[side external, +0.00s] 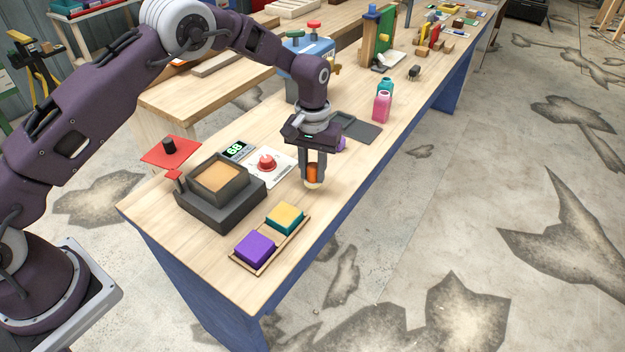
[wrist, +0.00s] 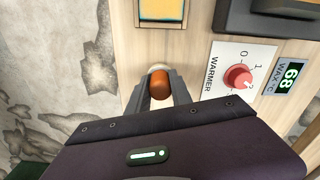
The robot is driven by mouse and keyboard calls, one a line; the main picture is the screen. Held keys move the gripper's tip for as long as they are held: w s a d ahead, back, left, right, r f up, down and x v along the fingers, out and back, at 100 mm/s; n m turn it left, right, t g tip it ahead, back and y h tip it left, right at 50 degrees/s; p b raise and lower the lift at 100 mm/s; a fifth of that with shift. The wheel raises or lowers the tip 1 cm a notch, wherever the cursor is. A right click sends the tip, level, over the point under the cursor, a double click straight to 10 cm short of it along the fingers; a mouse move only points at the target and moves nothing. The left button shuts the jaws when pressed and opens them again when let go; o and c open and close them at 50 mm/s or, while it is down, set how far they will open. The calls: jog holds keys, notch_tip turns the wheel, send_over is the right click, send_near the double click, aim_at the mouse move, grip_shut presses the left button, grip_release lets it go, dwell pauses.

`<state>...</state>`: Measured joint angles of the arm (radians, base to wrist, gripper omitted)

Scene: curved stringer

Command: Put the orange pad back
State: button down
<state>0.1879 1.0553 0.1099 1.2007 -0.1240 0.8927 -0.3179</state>
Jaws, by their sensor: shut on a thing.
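My gripper (side external: 313,178) is shut on a small pad with a rounded orange body (side external: 312,172) and a cream lower end. It points down over the table to the right of the warmer dial. In the wrist view the orange pad (wrist: 160,86) sits between the fingers (wrist: 160,92), with a bit of cream showing past it. I cannot tell whether its lower end touches the table. A shallow wooden tray (side external: 268,251) near the front edge holds a purple block (side external: 255,247) and a yellow-topped teal block (side external: 285,217). The yellow block (wrist: 162,9) also shows in the wrist view.
A dark warmer box (side external: 222,211) with a tan filling stands left of the gripper, beside a red plate with a black knob (side external: 169,146). A red dial (side external: 267,162) and a 68 display (side external: 238,150) lie behind. A dark flat tray (side external: 360,130) and pink bottle (side external: 382,107) stand beyond.

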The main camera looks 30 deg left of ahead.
aim_at(312, 179)
jog(key=shift+f, duration=1.4)
jog(key=c, duration=1.1)
grip_release()
jog(key=shift+f, duration=0.15)
jog(key=shift+c, duration=0.2)
notch_tip(312, 179, up, 12)
jog(key=shift+r, duration=0.25)
